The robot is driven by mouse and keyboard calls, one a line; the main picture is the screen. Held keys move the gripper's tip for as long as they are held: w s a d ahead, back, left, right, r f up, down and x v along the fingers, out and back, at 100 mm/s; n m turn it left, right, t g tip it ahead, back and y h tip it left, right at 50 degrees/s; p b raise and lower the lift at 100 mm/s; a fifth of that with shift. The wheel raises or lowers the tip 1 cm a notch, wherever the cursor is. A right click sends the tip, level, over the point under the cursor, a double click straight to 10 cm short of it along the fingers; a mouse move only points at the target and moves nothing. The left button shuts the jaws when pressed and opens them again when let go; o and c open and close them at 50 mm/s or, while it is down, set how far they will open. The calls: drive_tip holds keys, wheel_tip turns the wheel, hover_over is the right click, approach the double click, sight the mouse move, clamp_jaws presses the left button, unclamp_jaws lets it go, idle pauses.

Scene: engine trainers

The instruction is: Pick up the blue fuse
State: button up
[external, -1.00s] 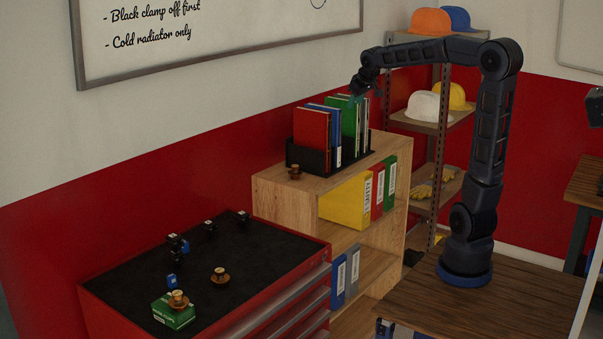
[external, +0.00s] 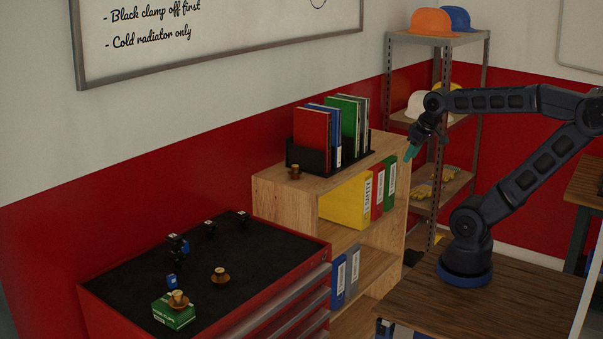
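A small blue piece (external: 171,281), which looks like the blue fuse, sits on the black top of the red tool cabinet (external: 110,311), behind the green box. A second small piece with blue on it (external: 184,247) stands farther back beside black pieces; I cannot tell exactly what either one is.
The wooden shelf (external: 275,194), with books in a black holder (external: 309,157) and binders, stands between the cabinet and my gripper. A green box (external: 174,315) with a brown-and-tan piece on it and several small black parts share the cabinet top. A metal rack (external: 390,75) stands behind.

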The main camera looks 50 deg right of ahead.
drive_tip(key=shift+o, duration=0.2)
drive_tip(key=shift+s+a+f, duration=0.1)
drive_tip(key=shift+s+f, duration=0.1)
drive_tip(key=shift+s, duration=0.05)
